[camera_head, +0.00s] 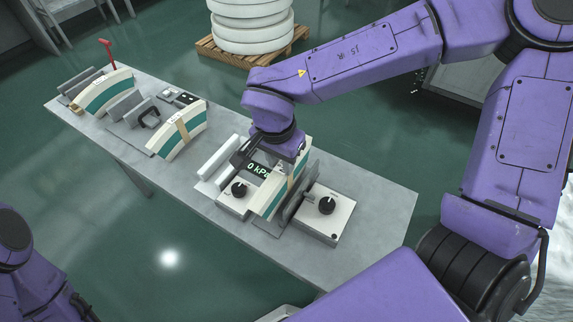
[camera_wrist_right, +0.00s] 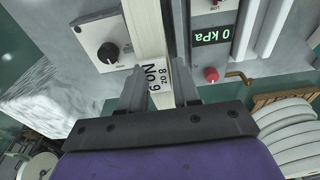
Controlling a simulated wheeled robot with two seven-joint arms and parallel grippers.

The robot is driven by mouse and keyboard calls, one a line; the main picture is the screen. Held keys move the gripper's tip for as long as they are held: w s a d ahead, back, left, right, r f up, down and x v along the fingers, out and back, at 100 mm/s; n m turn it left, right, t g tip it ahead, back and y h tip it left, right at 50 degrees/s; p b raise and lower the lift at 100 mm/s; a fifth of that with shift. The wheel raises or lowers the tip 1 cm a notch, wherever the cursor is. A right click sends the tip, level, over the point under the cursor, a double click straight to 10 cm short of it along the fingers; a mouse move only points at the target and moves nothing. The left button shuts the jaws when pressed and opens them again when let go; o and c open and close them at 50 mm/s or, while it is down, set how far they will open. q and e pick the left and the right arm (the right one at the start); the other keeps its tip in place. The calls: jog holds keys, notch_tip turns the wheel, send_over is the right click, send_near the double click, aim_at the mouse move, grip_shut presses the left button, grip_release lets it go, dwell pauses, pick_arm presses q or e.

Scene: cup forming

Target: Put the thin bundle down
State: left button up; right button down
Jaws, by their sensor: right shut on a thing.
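My right gripper (camera_wrist_right: 157,85) is shut on a bundle (camera_wrist_right: 147,32), gripping its end from both sides. A white label reading "8 oz No.9" (camera_wrist_right: 153,74) faces the wrist camera. In the head view the held bundle (camera_head: 266,197) is a curved white stack with a teal stripe, partly hidden by my right gripper (camera_head: 276,165). It is among the parts of the pressure device; I cannot tell whether it rests there. Another bundle (camera_head: 163,144) with a tan band lies mid-table, and a further one (camera_head: 100,97) lies at the far left. My left gripper is out of view.
A black handle (camera_head: 150,117) stands between the other bundles. The table's (camera_head: 375,222) right end is clear. White rolls (camera_head: 252,25) stand on a pallet behind.

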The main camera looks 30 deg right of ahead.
jog(key=shift+w+d+f, duration=0.3)
jog(key=shift+d+f, duration=0.15)
jog(key=shift+f, duration=0.2)
jog(key=shift+w+d+f, duration=0.3)
jog(key=shift+d+f, duration=0.15)
jog(key=shift+f, duration=0.15)
jog(key=f, duration=0.4)
jog(key=shift+w+d+f, duration=0.1)
jog(key=shift+w+d, duration=0.2)
jog(key=shift+d, duration=0.05)
jog(key=shift+s+f, duration=0.1)
jog(key=c, duration=0.8)
grip_release()
jog(key=r, duration=0.4)
jog(key=a+r, duration=0.1)
jog(key=r, duration=0.7)
jog(key=shift+s+a+r, duration=0.15)
jog(key=shift+s, duration=0.2)
